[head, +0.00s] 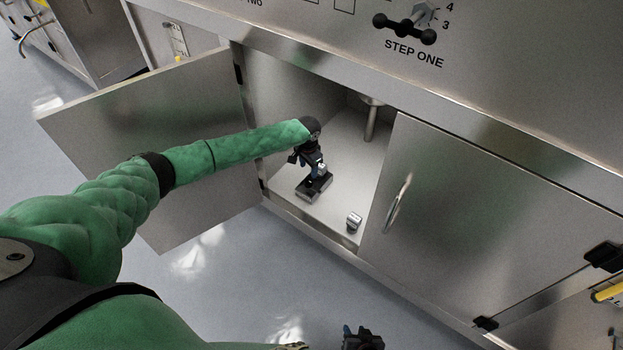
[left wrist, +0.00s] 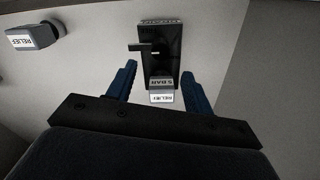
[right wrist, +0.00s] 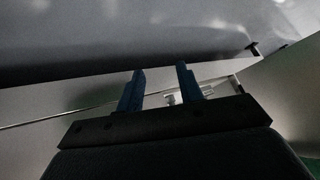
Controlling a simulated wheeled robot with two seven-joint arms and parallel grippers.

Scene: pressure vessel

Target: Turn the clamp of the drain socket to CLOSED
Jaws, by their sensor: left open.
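My left gripper (head: 309,164) reaches into the open cabinet. In the left wrist view its two blue fingers (left wrist: 160,80) are apart. Between them is a grey block labelled RELIEF 5 BAR (left wrist: 162,96), at the near end of a black fixture (left wrist: 161,45) with a small lever (left wrist: 141,47). I cannot tell whether the fingers touch the block. The fixture's black base (head: 314,188) shows on the cabinet floor.
A second grey RELIEF block (left wrist: 32,37) is loose on the cabinet floor, also in the head view (head: 354,221). A metal pipe (head: 371,122) hangs inside. The left door (head: 160,140) is open; the right door (head: 480,230) is shut. A STEP ONE knob (head: 405,29) is above.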

